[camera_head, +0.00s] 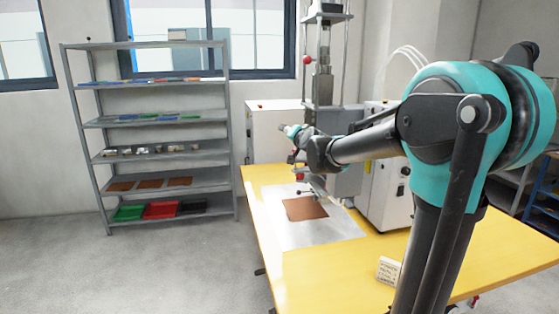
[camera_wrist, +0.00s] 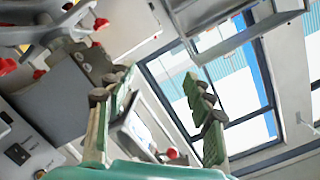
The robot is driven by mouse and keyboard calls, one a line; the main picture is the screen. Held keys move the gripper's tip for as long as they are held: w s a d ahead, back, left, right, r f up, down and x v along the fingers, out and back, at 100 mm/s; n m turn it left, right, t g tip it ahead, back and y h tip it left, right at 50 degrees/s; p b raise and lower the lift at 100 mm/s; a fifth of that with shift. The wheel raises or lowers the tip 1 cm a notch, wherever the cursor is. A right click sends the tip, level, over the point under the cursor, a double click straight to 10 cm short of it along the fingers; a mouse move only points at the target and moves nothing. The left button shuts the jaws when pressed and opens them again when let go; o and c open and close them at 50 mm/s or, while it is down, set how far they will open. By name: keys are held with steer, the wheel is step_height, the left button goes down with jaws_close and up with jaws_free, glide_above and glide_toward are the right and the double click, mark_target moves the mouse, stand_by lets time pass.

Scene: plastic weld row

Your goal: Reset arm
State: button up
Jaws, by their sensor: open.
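My gripper (camera_wrist: 158,95) is open in the wrist view, with its two green fingers apart and nothing between them. Past the fingers that view shows the window, the wall and parts of the machine. In the head view my arm reaches from the right across the yellow table (camera_head: 410,255). Its far end is in front of the welding machine (camera_head: 345,180). The fingers are too small to make out there.
A brown sheet (camera_head: 306,209) lies on a pale plate (camera_head: 318,237) on the table. A small white card (camera_head: 389,270) is near the front edge. A grey shelf rack (camera_head: 160,128) with coloured pieces and bins stands at left. The floor (camera_head: 130,270) in front of it is clear.

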steer(key=s+d+f+n+g+h, duration=0.1)
steer(key=s+d+f+g, duration=0.2)
steer(key=s+f, duration=0.8)
steer(key=s+d+f+n+g+h, duration=0.2)
steer(key=s+d+f+g, duration=0.2)
steer(key=s+d+f, duration=0.3)
steer(key=s+d+f+n+g+h, duration=0.1)
steer(key=s+d+f+g, duration=0.3)
steer(key=s+f, duration=1.3)
steer(key=shift+s+d+f+n, duration=0.1)
steer(key=shift+s+d+n, duration=0.15)
steer(key=shift+s, duration=0.7)
steer(key=shift+s+d+f+n, duration=0.1)
steer(key=shift+s+d+n, duration=0.1)
steer(key=shift+s, duration=0.75)
steer(key=shift+s+d+f+n, duration=0.1)
steer(key=shift+s+d+n, duration=0.15)
steer(key=shift+s, duration=0.7)
